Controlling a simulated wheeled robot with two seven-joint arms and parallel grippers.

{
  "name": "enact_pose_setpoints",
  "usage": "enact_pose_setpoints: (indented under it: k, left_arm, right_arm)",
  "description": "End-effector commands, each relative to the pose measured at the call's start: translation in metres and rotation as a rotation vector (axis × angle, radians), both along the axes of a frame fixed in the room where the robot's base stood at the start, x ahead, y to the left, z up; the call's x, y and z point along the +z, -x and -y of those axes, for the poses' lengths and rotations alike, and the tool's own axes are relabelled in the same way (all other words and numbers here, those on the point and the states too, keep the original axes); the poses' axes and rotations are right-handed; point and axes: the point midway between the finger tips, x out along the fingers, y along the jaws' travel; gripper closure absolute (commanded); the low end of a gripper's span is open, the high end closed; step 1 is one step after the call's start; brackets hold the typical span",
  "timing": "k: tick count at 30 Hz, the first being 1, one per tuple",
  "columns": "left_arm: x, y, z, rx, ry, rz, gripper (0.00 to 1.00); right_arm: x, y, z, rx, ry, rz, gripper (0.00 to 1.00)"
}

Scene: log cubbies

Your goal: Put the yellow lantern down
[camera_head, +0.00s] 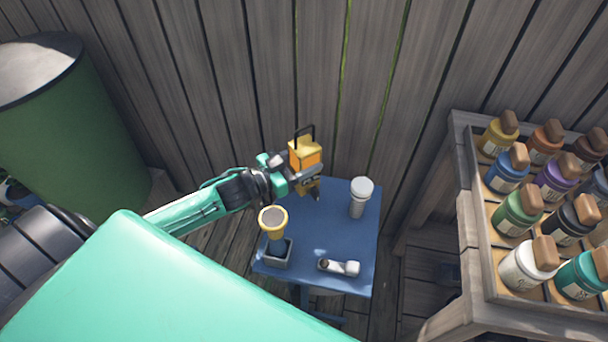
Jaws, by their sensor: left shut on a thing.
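The yellow lantern (305,152) has a dark handle on top and an orange-yellow body. My left gripper (305,173) is shut on it, over the back edge of a small blue table (318,238). The lantern looks upright. Its lower part is partly hidden by the gripper, and I cannot tell whether it touches the table. My right gripper is not in view.
On the table stand a grey flashlight (360,196), a yellow-rimmed flashlight (274,222) in a grey holder, and a white flashlight lying down (340,267). A wooden rack (470,240) of paint bottles is right. A green barrel (60,130) is left. The table's middle is clear.

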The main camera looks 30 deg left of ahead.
Motion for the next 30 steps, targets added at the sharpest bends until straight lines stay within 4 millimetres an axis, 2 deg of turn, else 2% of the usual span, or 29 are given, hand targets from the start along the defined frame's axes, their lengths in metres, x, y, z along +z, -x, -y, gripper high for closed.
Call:
enact_pose_setpoints:
  k: [8,15,20,27,28,30]
  left_arm:
    - [-0.019,-0.001,0.0,0.0,0.002,0.003,0.8]
    - [-0.051,-0.001,0.0,0.0,0.002,0.002,0.8]
    - [-0.054,0.0,0.0,0.0,0.001,0.004,0.8]
    - [-0.057,-0.001,0.0,0.0,0.002,0.003,0.8]
    - [-0.059,0.0,0.0,0.001,0.0,0.0,0.4]
    - [-0.058,0.0,0.0,0.001,0.0,0.0,0.26]
  right_arm:
    - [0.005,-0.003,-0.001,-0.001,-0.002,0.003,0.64]
    - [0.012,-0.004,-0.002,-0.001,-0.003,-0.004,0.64]
    - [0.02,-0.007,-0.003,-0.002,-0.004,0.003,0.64]
    - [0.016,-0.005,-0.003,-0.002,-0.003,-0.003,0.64]
    - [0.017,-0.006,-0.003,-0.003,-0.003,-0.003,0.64]
    - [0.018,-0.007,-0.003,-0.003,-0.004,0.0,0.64]
